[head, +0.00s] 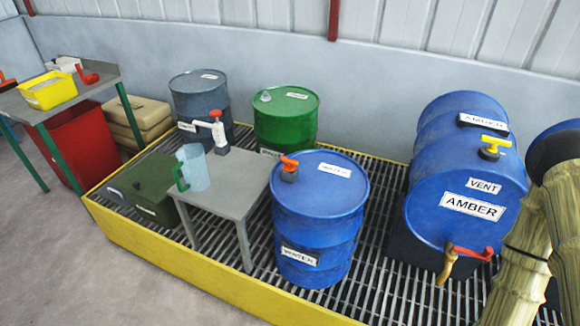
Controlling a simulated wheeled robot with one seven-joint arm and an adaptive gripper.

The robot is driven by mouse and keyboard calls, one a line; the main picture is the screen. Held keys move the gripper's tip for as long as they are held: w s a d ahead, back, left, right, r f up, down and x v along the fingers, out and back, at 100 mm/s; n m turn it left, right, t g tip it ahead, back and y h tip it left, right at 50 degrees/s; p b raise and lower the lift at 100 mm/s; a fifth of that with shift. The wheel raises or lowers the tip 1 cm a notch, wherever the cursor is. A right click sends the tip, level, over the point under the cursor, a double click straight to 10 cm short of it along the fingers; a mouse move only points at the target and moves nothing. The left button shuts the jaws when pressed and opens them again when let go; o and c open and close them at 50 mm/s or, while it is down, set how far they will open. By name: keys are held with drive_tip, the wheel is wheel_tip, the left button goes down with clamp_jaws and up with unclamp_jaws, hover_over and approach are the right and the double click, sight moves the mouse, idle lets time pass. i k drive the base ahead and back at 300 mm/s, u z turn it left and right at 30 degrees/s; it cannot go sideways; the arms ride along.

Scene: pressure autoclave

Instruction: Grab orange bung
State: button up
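The orange bung (289,168) sits on the top of the upright blue drum labelled WATER (318,225), near the left side of its lid. Its orange handle sticks up and points left. Nothing covers it in the head view. My arm shows at the right edge in a yellowish sleeve, and it runs down out of the picture. My gripper is outside the picture, so its state does not show.
A grey table (232,182) with a clear jug (194,167) stands left of the drum. A green drum (285,120) is behind. A blue AMBER tank (455,185) with a yellow vent cap (495,146) lies right. The yellow-edged grating (375,290) bears them all.

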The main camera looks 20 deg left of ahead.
sight(290, 166)
drive_tip(key=k, duration=0.5)
drive_tip(key=z, duration=1.25)
drive_tip(key=i, duration=1.1)
drive_tip(key=u, duration=2.45)
